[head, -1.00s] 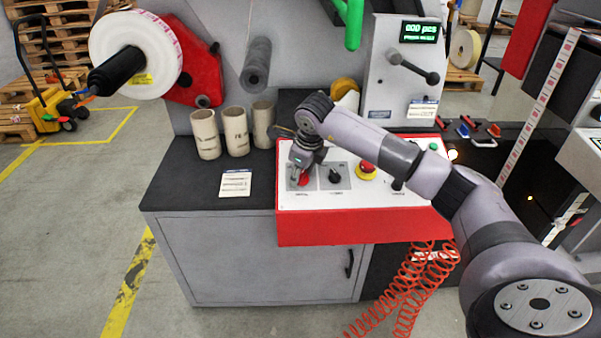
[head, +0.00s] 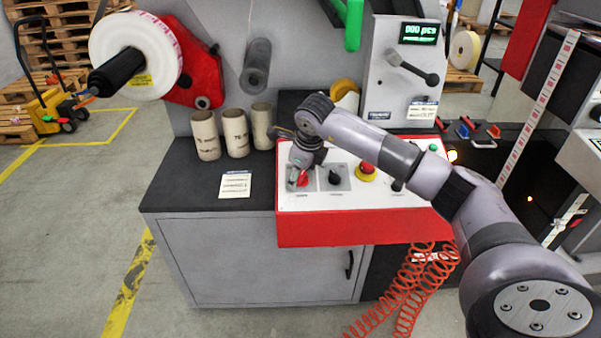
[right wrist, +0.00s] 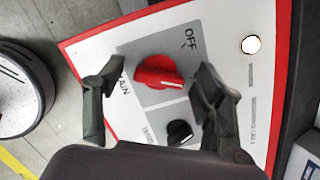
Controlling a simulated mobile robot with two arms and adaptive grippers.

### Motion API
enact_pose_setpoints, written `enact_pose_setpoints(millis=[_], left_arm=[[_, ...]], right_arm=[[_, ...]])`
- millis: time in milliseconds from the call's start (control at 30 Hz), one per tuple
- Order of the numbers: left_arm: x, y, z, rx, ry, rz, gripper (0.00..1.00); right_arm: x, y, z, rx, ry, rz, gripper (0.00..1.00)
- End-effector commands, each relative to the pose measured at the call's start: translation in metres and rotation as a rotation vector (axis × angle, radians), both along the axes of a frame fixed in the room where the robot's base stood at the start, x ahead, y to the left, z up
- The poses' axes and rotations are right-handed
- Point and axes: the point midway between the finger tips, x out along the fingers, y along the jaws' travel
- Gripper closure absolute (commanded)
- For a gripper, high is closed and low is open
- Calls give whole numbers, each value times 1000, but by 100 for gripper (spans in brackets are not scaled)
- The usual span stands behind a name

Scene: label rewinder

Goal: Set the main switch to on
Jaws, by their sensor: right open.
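The main switch is a red rotary knob (head: 303,180) on a grey plate at the left of the white control panel (head: 375,200). In the right wrist view the red knob (right wrist: 158,70) lies between the spread fingers of my right gripper (right wrist: 152,92). The word OFF is printed near it, and a partly covered label shows beside the left finger. A white line marks the knob's lower right; I cannot tell which setting it points to. My right gripper (head: 298,173) is open above the knob in the head view. My left gripper is not in view.
A black knob (head: 335,177) sits right beside the red one, also seen in the wrist view (right wrist: 180,131). A red emergency button (head: 367,169) is further right. Several cardboard cores (head: 236,132) stand left of the panel. A crank lever (head: 412,68) is behind.

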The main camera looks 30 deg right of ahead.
Motion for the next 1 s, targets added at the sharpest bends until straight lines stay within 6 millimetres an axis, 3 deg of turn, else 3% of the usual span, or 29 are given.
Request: enact_pose_setpoints(millis=[167,600,1000], left_arm=[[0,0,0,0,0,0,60],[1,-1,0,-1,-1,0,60],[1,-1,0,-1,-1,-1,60]], right_arm=[[-6,0,20,-1,-6,-1,37],[-36,7,99,-1,-4,-1,37],[-41,8,112,0,-1,-1,37]])
